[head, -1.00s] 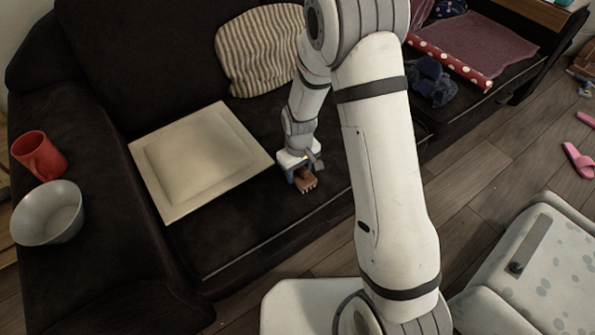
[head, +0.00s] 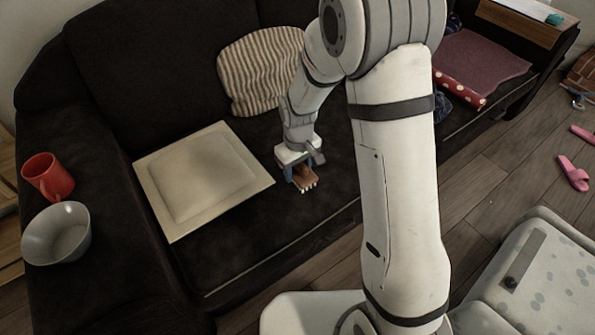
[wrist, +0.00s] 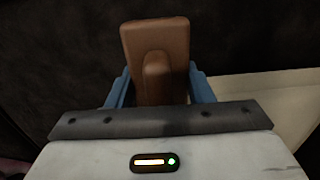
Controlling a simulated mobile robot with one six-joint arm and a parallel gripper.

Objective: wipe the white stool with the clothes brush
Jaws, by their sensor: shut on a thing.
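My gripper (head: 298,169) is shut on the brown clothes brush (head: 304,180), above the dark sofa seat. Pale bristles show at the brush's lower end. In the wrist view the brush's brown body (wrist: 155,65) stands between the blue fingers of my gripper (wrist: 160,88). I cannot make out a clear stool. A pale, grey-spotted piece (head: 555,275) with a grey strip on top stands at the lower right, partly cut off by the frame; I cannot tell whether it is the white stool. The brush is well apart from it.
A cream square panel (head: 165,222) lies on the sofa (head: 270,235), left of my gripper. A red mug (head: 48,178) and grey bowl (head: 57,235) stand on the armrest. A striped cushion (head: 260,70) leans behind. Pink slippers (head: 573,172) lie on the wooden floor (head: 485,195).

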